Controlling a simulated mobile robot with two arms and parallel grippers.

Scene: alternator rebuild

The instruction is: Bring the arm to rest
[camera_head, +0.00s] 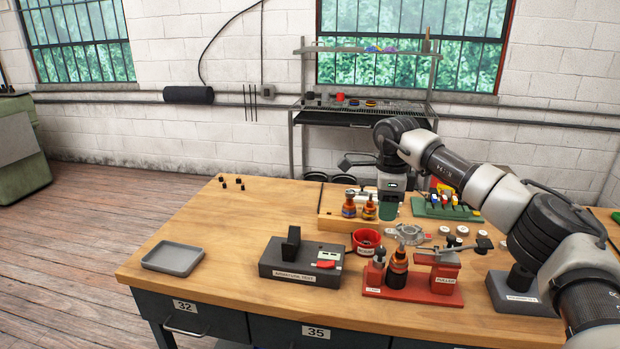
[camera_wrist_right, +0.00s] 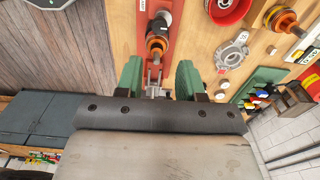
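My right arm comes in from the right edge in the head view and reaches over the workbench (camera_head: 215,225). My right gripper (camera_head: 388,208) hangs above the bench with its green fingers pointing down, behind the red puller stand (camera_head: 400,293). In the right wrist view, the green fingers (camera_wrist_right: 158,78) stand apart. The red stand and an orange-and-black part (camera_wrist_right: 157,45) show beyond the gap, and I see nothing gripped. My left arm and gripper are not in view.
A black test box (camera_head: 300,265), a red dish (camera_head: 366,240) and a metal housing (camera_head: 408,233) stand near the puller. A wooden rack (camera_head: 338,222) and a green tool holder (camera_head: 430,209) are behind. A grey tray (camera_head: 172,258) lies left; the bench's left part is mostly clear.

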